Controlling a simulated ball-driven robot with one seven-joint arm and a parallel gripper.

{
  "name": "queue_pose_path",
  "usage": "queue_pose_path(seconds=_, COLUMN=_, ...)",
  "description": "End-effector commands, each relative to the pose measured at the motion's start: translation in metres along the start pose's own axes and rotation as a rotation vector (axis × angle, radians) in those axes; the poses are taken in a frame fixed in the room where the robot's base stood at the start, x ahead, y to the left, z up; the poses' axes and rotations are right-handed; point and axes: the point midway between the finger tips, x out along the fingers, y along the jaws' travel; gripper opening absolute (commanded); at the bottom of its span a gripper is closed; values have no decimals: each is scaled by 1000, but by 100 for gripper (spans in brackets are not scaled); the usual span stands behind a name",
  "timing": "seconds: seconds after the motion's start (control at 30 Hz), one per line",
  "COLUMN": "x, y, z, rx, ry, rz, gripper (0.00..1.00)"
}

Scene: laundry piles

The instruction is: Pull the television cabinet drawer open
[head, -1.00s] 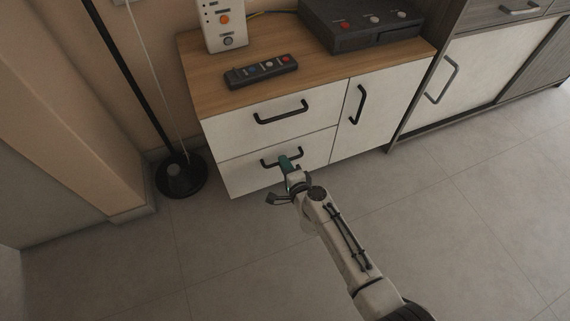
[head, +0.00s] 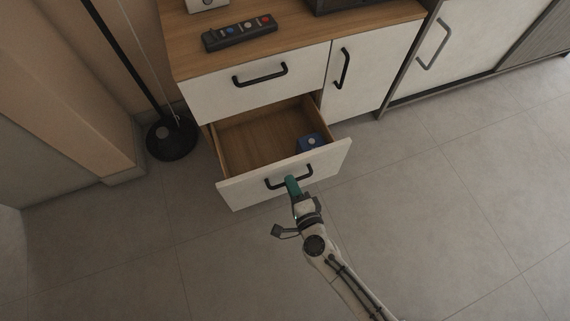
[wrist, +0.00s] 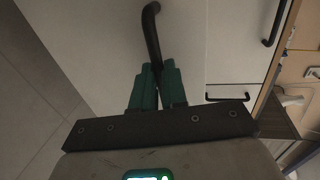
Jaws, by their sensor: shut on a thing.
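The television cabinet (head: 182,50) has a wooden top and white fronts. Its lower drawer (head: 235,192) stands pulled out, with the wooden inside showing. A blue object (head: 311,141) lies inside at the right. My gripper (head: 292,184) is at the black handle (head: 272,184) of this drawer, with green fingers shut on the bar. In the wrist view the fingers (wrist: 158,85) close around the lower end of the handle (wrist: 151,30). The upper drawer (head: 220,97) and the side door (head: 362,65) are shut.
A black remote (head: 240,32) lies on the cabinet top. A floor lamp's round base (head: 172,138) stands left of the cabinet. Another cabinet (head: 455,45) stands at the right. The tiled floor (head: 440,220) in front is clear.

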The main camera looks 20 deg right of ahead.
Motion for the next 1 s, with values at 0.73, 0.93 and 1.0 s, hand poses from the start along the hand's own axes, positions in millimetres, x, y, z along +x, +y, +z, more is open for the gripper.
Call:
queue_pose_path(seconds=0.73, x=-57, y=12, z=0, rx=0, ry=-1, rz=1, gripper=0)
queue_pose_path(seconds=0.93, x=-57, y=12, z=0, rx=0, ry=-1, rz=1, gripper=17)
queue_pose_path(seconds=1.0, x=-57, y=12, z=0, rx=0, ry=-1, rz=1, gripper=24)
